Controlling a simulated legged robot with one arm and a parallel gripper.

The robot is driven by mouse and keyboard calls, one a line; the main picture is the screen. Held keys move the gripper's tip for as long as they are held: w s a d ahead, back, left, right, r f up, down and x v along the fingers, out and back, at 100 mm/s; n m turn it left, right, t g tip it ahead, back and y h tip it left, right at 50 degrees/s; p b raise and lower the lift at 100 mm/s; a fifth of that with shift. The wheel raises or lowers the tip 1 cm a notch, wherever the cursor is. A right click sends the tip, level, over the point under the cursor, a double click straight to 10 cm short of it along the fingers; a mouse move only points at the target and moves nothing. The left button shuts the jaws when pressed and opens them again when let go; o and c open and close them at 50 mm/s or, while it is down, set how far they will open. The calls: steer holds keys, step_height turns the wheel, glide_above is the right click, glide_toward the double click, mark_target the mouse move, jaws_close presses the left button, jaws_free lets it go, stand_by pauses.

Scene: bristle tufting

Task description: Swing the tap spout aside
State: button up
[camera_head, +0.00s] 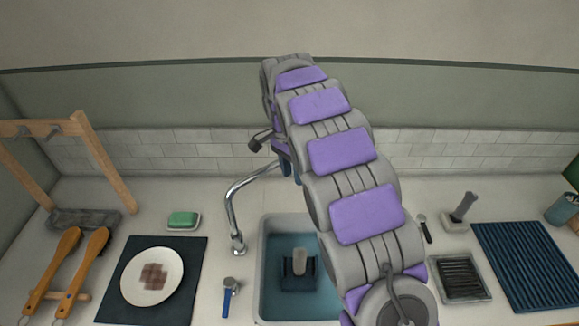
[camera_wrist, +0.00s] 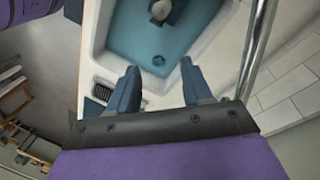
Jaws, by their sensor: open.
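The chrome tap spout (camera_head: 231,203) rises from its base left of the sink and curves over toward the sink's back part, its end near my gripper. In the wrist view the spout (camera_wrist: 256,45) is a shiny bar to the right of the right finger, outside the jaws. My gripper (camera_wrist: 160,90) is open, with two blue fingers spread and nothing between them. In the head view my gripper (camera_head: 287,166) is mostly hidden behind my arm, so contact with the spout cannot be told.
The sink (camera_head: 265,285) holds a dark block with a pale knob (camera_head: 299,262). A plate (camera_head: 152,275), green soap (camera_head: 183,219), brushes (camera_head: 55,270) and a wooden rack (camera_head: 100,160) stand left; a blue ribbed mat (camera_head: 525,265) lies right.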

steer(key=shift+s+d+r+b, duration=0.1)
steer(key=shift+s+d+b, duration=0.1)
steer(key=shift+s, duration=0.65)
steer(key=shift+s+d+r+b, duration=0.1)
steer(key=shift+s+d, duration=0.05)
steer(key=shift+s, duration=0.65)
